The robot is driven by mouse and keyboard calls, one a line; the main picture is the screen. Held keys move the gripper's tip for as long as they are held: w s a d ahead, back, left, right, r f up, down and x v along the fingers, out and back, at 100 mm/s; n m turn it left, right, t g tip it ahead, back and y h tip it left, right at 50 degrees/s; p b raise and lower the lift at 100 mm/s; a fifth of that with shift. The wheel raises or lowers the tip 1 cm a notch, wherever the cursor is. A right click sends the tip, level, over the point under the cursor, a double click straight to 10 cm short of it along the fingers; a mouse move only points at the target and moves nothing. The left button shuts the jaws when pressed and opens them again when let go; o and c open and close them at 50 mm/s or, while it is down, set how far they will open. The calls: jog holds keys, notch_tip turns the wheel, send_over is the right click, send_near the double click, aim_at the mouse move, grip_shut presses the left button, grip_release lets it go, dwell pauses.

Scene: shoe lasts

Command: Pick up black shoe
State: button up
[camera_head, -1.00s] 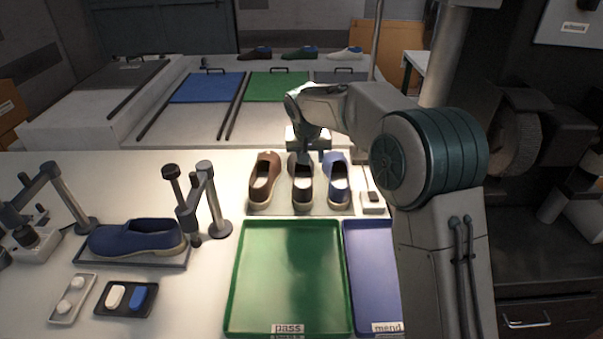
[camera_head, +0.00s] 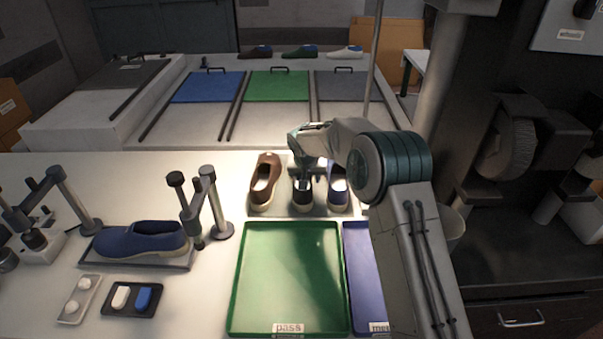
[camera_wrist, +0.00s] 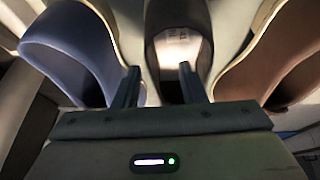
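The black shoe (camera_head: 303,196) stands upright in the middle of a row of three shoes, its opening facing up. In the wrist view the black shoe (camera_wrist: 178,20) is at top centre, with a pale label inside. My gripper (camera_wrist: 158,68) is open, its two fingers apart at the near end of the black shoe. One finger is at the gap beside the blue shoe (camera_wrist: 65,50); the other overlaps the black shoe's opening. I cannot tell whether either finger touches the shoe. In the head view my arm partly hides the black and blue shoes.
The brown shoe (camera_head: 265,182) stands close on the left of the black one. A green "pass" tray (camera_head: 290,285) and a blue tray (camera_head: 362,265) lie in front. A blue shoe (camera_head: 142,240) sits on a stand at left, beside jointed posts (camera_head: 215,205).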

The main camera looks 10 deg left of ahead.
jog(key=shift+x, duration=1.35)
grip_shut()
jog(key=shift+r, duration=0.1)
jog(key=shift+r, duration=0.1)
